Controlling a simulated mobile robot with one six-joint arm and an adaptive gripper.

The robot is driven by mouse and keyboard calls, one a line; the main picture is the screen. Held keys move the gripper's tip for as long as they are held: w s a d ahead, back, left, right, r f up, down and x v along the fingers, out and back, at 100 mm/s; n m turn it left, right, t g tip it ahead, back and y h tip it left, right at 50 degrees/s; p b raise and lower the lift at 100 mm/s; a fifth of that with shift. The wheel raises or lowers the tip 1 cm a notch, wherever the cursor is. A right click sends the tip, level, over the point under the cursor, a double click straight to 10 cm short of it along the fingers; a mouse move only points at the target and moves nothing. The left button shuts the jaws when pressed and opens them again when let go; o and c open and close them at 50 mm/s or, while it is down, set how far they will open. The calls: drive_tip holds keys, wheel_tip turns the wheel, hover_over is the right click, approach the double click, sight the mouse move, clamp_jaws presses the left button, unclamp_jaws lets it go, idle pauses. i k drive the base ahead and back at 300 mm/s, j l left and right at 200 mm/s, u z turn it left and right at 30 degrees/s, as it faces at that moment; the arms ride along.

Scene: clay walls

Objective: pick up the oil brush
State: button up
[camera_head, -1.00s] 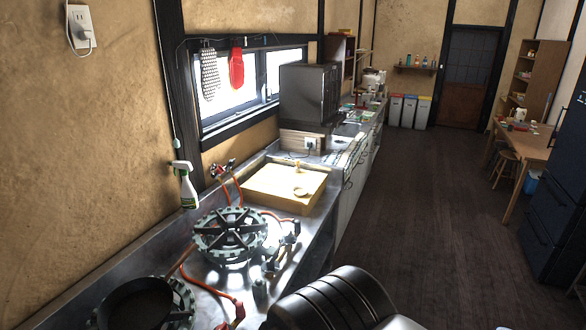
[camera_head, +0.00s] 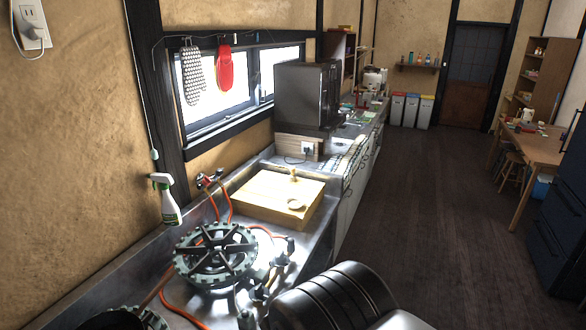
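I cannot make out an oil brush for certain. A pale yellow wooden box (camera_head: 262,207) sits on the steel counter, with a small upright knob-like piece (camera_head: 294,176) and a round pale piece (camera_head: 296,204) on its top. These are too small to identify. My gripper is not in view. A black ribbed part of my own arm shows at the bottom centre and hides some of the counter's front edge.
A gas burner (camera_head: 215,254) with orange hoses stands on the steel counter, and a dark pan (camera_head: 118,320) is at bottom left. A spray bottle (camera_head: 167,200) is by the wall. A dark microwave-like box (camera_head: 306,95) stands beyond. Open floor (camera_head: 420,210) lies right.

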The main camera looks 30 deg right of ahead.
sight(292, 177)
drive_tip(key=i+l, duration=0.35)
drive_tip(key=l, duration=0.2)
drive_tip(key=i+l, duration=0.35)
drive_tip(key=l, duration=0.2)
drive_tip(key=i+l, duration=0.4)
drive_tip(key=l, duration=0.15)
drive_tip(key=i+l, duration=0.35)
drive_tip(key=l, duration=0.2)
drive_tip(key=i+l, duration=0.35)
drive_tip(key=l, duration=0.2)
drive_tip(key=i+l, duration=0.35)
drive_tip(key=l, duration=0.2)
